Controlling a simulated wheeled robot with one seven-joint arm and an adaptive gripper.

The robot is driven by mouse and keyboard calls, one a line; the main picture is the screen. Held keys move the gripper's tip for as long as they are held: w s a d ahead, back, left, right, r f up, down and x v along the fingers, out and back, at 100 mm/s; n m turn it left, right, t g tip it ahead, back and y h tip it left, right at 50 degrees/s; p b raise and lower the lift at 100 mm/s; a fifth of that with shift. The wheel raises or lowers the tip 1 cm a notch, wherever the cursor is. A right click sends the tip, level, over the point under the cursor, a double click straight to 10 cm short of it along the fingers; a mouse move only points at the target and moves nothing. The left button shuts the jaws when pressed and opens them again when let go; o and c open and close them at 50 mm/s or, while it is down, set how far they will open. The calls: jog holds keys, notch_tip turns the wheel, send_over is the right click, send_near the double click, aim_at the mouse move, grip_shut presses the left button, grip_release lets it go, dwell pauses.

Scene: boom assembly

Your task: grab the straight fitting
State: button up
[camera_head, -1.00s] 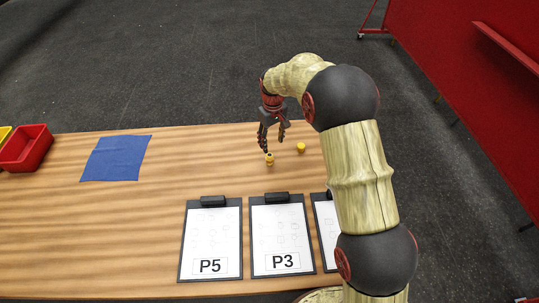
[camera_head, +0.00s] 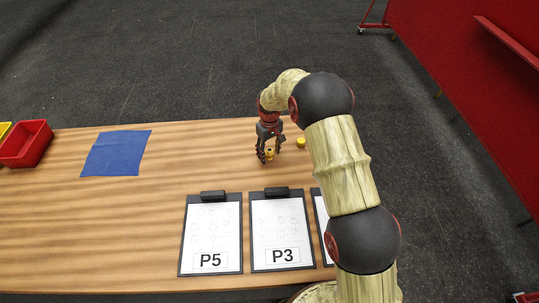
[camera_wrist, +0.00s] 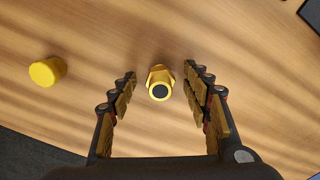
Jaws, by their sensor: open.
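A yellow straight fitting with a hex collar and a dark round opening (camera_wrist: 159,84) stands on the wooden table, seen from above in the wrist view. My gripper (camera_wrist: 160,86) is open, with one finger on each side of the fitting and a gap to both. In the head view the fitting (camera_head: 270,153) shows small between the fingers of my gripper (camera_head: 269,157), which points down at the table. The fingers partly cover the fitting there.
A yellow cap-like part (camera_wrist: 47,71) lies left of my gripper in the wrist view; it also shows in the head view (camera_head: 301,142). Clipboards P5 (camera_head: 211,232) and P3 (camera_head: 279,229) lie nearer. A blue mat (camera_head: 116,153) and a red bin (camera_head: 27,144) are at the left.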

jog(key=shift+r, duration=0.1)
jog(key=shift+c, duration=0.2)
grip_shut()
dwell(0.5)
